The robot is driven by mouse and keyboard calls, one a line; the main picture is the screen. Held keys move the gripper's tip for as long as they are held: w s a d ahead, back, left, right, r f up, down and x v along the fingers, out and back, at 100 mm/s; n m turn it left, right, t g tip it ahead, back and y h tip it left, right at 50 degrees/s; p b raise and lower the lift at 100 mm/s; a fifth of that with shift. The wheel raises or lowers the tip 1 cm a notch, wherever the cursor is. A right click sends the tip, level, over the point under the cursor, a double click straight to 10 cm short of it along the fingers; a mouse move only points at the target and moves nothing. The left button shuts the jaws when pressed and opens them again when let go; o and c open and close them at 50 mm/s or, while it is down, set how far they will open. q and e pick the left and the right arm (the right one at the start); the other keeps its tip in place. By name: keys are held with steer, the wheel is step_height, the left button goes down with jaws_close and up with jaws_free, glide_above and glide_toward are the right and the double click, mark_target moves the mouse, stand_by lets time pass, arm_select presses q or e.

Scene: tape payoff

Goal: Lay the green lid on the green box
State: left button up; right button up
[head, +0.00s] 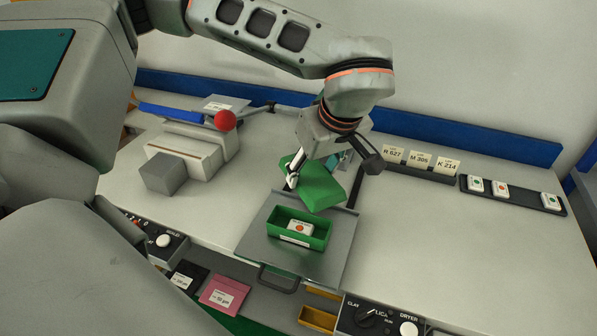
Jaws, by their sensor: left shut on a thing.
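The green box (317,243) stands open on a grey metal plate (278,255) near the middle of the bench. A white piece with an orange-red dot (300,228) lies inside it. My left gripper (322,183) is shut on the green lid (321,190), which it holds tilted above and behind the box. The lid appears apart from the box. Part of the lid is hidden by the gripper fingers. My right gripper is not in view.
A grey machine with a red ball knob (225,120) stands to the left. Label cards (419,160) and a dark tray (512,194) of white pieces are at the right. Dials (368,314) line the front. Bench right of the plate is clear.

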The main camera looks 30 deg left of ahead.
mark_target(305, 183)
arm_select(q)
steer(key=n+g+p, duration=0.1)
steer(key=n, duration=0.1)
steer(key=s+f+n, duration=0.1)
steer(key=n, duration=0.1)
steer(key=s+n+g+p, duration=0.1)
steer(key=n, duration=0.1)
steer(key=shift+a+f+g+y+p, duration=0.2)
steer(key=shift+g+y+p, duration=0.1)
steer(key=shift+p, duration=0.05)
steer(key=n, duration=0.2)
steer(key=shift+s+f+n+g, duration=0.3)
steer(key=shift+s+f, duration=0.1)
steer(key=shift+f, duration=0.55)
step_height(305, 183, down, 3)
steer(key=b, duration=0.3)
steer(key=shift+f+b, duration=0.7)
steer(key=shift+f, duration=0.65)
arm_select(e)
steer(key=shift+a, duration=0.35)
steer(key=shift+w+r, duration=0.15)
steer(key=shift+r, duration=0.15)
